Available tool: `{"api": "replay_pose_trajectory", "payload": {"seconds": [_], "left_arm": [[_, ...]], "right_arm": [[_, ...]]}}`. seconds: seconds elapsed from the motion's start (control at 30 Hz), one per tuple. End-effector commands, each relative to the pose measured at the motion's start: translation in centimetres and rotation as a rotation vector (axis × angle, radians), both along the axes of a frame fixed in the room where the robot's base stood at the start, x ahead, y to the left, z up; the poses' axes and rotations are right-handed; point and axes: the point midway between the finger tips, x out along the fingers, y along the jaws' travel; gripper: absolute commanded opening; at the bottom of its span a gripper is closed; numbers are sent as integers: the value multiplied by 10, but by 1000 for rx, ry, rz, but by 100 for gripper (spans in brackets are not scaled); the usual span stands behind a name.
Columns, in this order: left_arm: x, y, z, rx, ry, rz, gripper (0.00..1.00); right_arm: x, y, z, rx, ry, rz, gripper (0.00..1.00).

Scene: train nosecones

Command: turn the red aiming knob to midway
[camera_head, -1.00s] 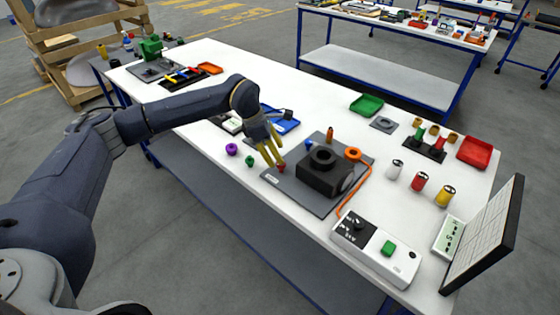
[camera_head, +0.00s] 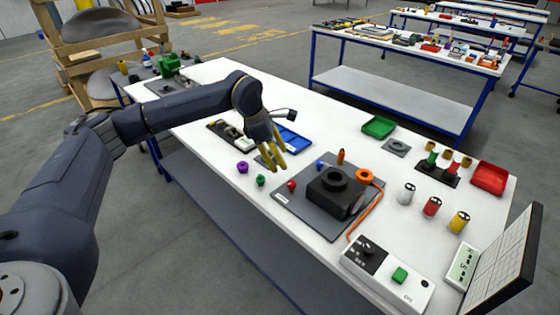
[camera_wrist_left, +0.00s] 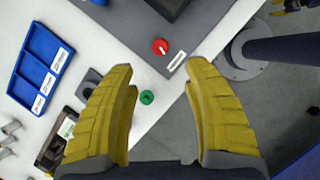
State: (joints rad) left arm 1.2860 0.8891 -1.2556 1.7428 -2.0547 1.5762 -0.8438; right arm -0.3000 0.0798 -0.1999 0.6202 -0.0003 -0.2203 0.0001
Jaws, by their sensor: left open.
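The red aiming knob (camera_head: 291,185) is a small round red knob near the front left corner of a dark grey plate (camera_head: 311,215). In the left wrist view the knob (camera_wrist_left: 160,46) shows whole, with a white label strip beside it, beyond the fingertips. My left gripper (camera_head: 277,167) has yellow fingers and hangs above and slightly left of the knob, apart from it. Its fingers (camera_wrist_left: 160,68) are spread with nothing between them. I cannot read the knob's angle. A yellow and dark shape at the top right of the wrist view may be my right gripper.
A black block with a ring (camera_head: 335,193) stands on the plate, with an orange ring (camera_head: 364,176) and cable behind. A blue tray (camera_head: 293,140) is behind the gripper. A control box (camera_head: 388,275) sits front right.

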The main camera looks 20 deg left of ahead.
Motion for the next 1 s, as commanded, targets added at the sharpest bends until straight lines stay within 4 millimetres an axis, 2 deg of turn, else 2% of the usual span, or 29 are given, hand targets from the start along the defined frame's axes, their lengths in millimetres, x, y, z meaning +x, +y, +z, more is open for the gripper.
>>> {"api": "replay_pose_trajectory", "payload": {"seconds": [0.13, 0.3, 0.5, 0.63, 0.77, 1.0], "left_arm": [[11, -11, 27, 2, -46, -19, 50], [27, -40, 59, 61, -83, -75, 50], [34, -58, 78, 202, -61, -156, 50], [33, -57, 80, 304, -15, -202, 50], [24, -46, 64, 376, 66, -238, 50], [17, -40, 53, 386, 101, -276, 50]], "right_arm": [[0, 1, 0, 0, 0, 0, 40], [0, 2, 0, 2, 1, -1, 40], [0, 2, 0, 2, 1, -1, 40], [0, 2, 0, 1, 0, -1, 40], [0, 1, 0, 1, 0, -1, 40], [0, 1, 0, 1, -1, -1, 40]]}}
